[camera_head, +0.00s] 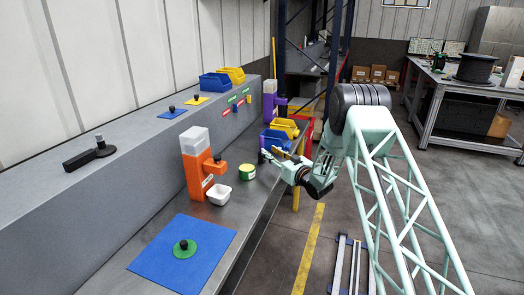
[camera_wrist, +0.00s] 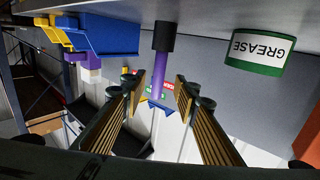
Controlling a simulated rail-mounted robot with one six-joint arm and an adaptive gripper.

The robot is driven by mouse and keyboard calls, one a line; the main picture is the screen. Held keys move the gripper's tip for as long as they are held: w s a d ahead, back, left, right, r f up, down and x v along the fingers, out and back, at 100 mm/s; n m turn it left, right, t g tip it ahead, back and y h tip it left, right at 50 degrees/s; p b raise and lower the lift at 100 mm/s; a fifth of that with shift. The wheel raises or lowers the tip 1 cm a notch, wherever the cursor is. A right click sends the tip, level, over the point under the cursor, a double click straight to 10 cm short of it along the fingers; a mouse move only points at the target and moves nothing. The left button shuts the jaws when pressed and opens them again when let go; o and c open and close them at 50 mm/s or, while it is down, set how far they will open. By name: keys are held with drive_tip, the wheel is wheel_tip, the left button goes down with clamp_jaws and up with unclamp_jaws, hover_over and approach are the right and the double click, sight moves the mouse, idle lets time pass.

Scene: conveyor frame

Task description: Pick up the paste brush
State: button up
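A slim upright thing with a purple shaft and a black end (camera_wrist: 163,42), which looks like the paste brush, shows in the wrist view, where the scene is upside down. Its black end is at the bench surface. My gripper (camera_wrist: 160,92) is open, and its two fingers show on either side of the purple shaft in the picture. I see no contact, and I cannot tell how deep the shaft lies between them. In the head view my gripper (camera_head: 271,158) is low over the bench edge, and the brush is not clear there.
A green and white grease can (camera_head: 247,171) stands close by, also seen in the wrist view (camera_wrist: 258,55). A blue bin (camera_head: 273,141) and a yellow bin (camera_head: 284,127) are beyond my gripper. An orange dispenser (camera_head: 197,172), white bowl (camera_head: 219,194) and blue mat (camera_head: 150,264) are nearer on the bench.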

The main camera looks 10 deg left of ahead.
sight(263, 146)
drive_tip(key=shift+x, duration=1.4)
drive_tip(key=shift+w, duration=0.1)
drive_tip(key=shift+b+x, duration=0.65)
drive_tip(key=shift+x, duration=1.85)
drive_tip(key=c, duration=0.9)
drive_tip(key=shift+r, duration=0.1)
drive_tip(key=shift+r+p, duration=0.85)
drive_tip(key=shift+r, duration=4)
